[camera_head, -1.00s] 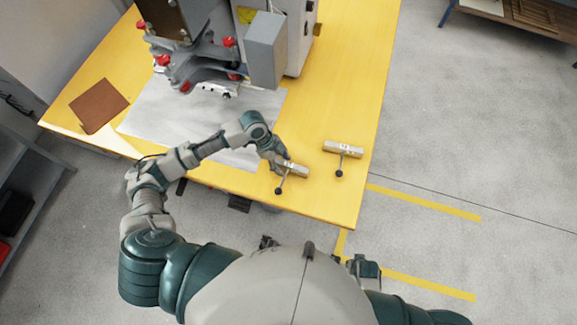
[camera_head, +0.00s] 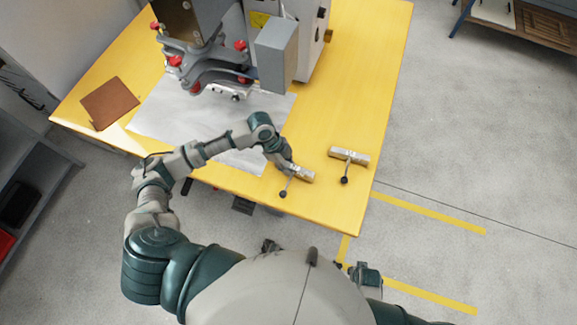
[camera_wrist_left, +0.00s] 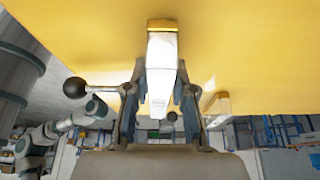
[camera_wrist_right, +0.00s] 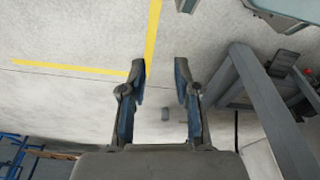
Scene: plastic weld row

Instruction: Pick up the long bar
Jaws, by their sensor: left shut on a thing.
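Two pale metal bars, each with a ball-ended lever, are by the front right part of the yellow table (camera_head: 325,205). My left gripper (camera_head: 287,167) is shut on the left bar (camera_head: 302,175), and its fingers hide part of it. In the left wrist view the held bar (camera_wrist_left: 162,65) lies between the two fingers (camera_wrist_left: 160,88), with a dark ball (camera_wrist_left: 75,87) out to the left. The other bar (camera_head: 349,156) lies to the right, apart from the gripper. Which bar is longer is hard to tell. My right gripper (camera_wrist_right: 159,75) is open and empty over the floor.
A grey machine with red knobs (camera_head: 205,50) stands behind on a pale sheet (camera_head: 150,115). A brown plate (camera_head: 109,103) lies at the table's left. A dark shelf (camera_head: 35,170) stands on the far left.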

